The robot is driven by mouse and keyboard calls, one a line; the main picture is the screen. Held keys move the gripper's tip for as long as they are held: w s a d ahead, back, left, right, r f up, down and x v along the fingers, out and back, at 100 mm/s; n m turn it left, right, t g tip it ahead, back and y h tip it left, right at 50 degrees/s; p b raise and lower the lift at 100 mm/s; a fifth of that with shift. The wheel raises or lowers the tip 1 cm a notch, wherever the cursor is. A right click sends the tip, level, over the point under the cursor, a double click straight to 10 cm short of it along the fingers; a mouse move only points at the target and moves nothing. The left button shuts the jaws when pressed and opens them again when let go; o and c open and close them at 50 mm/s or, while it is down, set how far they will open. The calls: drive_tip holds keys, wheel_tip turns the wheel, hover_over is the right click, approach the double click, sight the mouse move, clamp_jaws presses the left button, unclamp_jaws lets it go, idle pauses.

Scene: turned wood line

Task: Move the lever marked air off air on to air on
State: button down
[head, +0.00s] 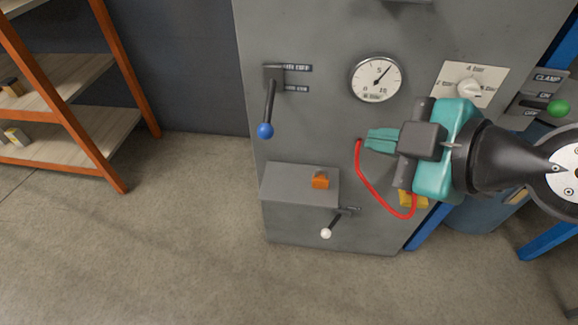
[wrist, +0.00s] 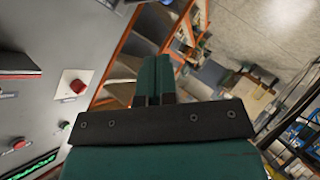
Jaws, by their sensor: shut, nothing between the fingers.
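A lever with a blue knob (head: 265,130) hangs down from a dark pivot block on the grey machine front (head: 330,120) in the head view. Two small dark labels (head: 297,68) sit beside its pivot; the upper seems to end in "OFF", but they are too small to read surely. My teal gripper (head: 370,141) is right of this lever, clear of it, with its fingertips pointing left. Its fingers are shut and empty; they also show together in the wrist view (wrist: 153,80). The lever is not seen in the wrist view.
A gauge (head: 377,78) is above my fingertips, and a red hose (head: 373,187) loops below. A grey box (head: 290,185) with an orange switch juts out lower down. A white-knobbed lever (head: 326,233) and a green-knobbed lever (head: 558,107) are also present. Shelving (head: 80,130) stands left.

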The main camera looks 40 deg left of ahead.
drive_tip(key=s+a+f+n+y+b, duration=0.1)
drive_tip(key=a+f+n+y+b, duration=0.1)
drive_tip(key=a+f+n+b, duration=0.25)
drive_tip(key=p, duration=0.2)
approach(271, 135)
drive_tip(key=shift+t, duration=0.4)
drive_tip(key=x, duration=0.4)
drive_tip(key=s+r+x, duration=0.1)
drive_tip(key=x, duration=0.1)
drive_tip(key=shift+w+a+f, duration=0.1)
drive_tip(key=shift+w+a, duration=0.05)
drive_tip(key=shift+a, duration=0.5)
wheel_tip(271, 135, down, 2)
drive_tip(key=b, duration=0.4)
drive_tip(key=shift+w+n+y+b, duration=0.15)
drive_tip(key=shift+n+y+b, duration=0.1)
drive_tip(key=shift+y+b, duration=0.15)
drive_tip(key=shift+w+a+t+b, duration=0.15)
drive_tip(key=shift+t+b, duration=0.25)
drive_tip(key=shift+b, duration=0.45)
